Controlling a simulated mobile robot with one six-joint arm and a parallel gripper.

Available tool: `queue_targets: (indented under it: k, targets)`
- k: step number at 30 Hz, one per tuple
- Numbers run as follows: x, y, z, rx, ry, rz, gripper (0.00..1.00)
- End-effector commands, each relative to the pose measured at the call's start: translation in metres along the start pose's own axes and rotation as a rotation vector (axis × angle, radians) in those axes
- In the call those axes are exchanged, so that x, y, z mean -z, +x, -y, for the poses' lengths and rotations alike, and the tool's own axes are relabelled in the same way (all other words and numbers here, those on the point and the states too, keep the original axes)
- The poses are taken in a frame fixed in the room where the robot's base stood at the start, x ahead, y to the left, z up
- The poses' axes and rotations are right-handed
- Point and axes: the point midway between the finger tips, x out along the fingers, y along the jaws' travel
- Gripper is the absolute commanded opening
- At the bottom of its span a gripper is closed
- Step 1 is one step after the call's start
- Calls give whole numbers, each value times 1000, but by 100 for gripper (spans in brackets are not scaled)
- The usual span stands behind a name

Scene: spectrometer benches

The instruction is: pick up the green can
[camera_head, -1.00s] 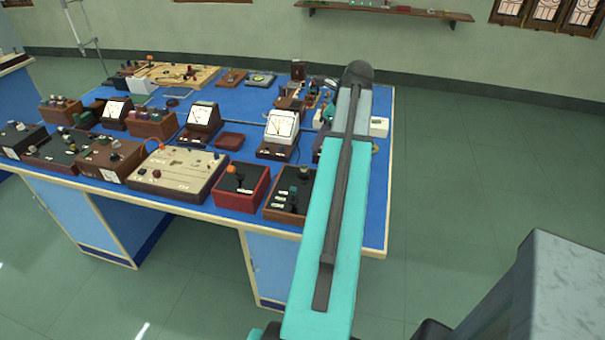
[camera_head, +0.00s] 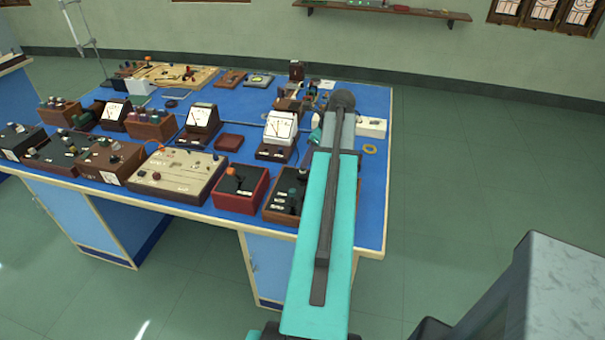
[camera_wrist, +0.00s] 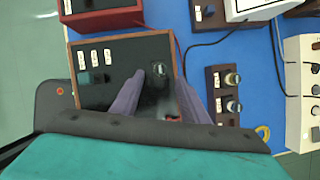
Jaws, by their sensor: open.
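The green can appears as a small dark-green round top (camera_wrist: 160,70) in the wrist view, on a black-topped box with a brown rim (camera_wrist: 125,50). In the head view a greenish top (camera_head: 302,172) shows at the box's far right, partly beside my arm. My gripper (camera_wrist: 158,82) is open above the box, its two grey fingers apart. The can's top shows between and just beyond the fingertips. Whether a finger touches it, and how high the fingers are above it, I cannot tell.
The box stands near the front right of a blue bench (camera_head: 372,205). A red box (camera_head: 240,190) is to its left and a white-faced meter (camera_head: 279,130) behind it. In the wrist view a brown block with knobs (camera_wrist: 225,95) lies close right.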

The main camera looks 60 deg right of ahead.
Motion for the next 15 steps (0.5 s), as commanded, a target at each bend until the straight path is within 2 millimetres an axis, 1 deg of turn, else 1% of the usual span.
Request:
queue_targets:
  k: [3,15]
  targets:
    - [0,3,0,1,0,0,41]
    - [-1,5,0,0,-1,0,41]
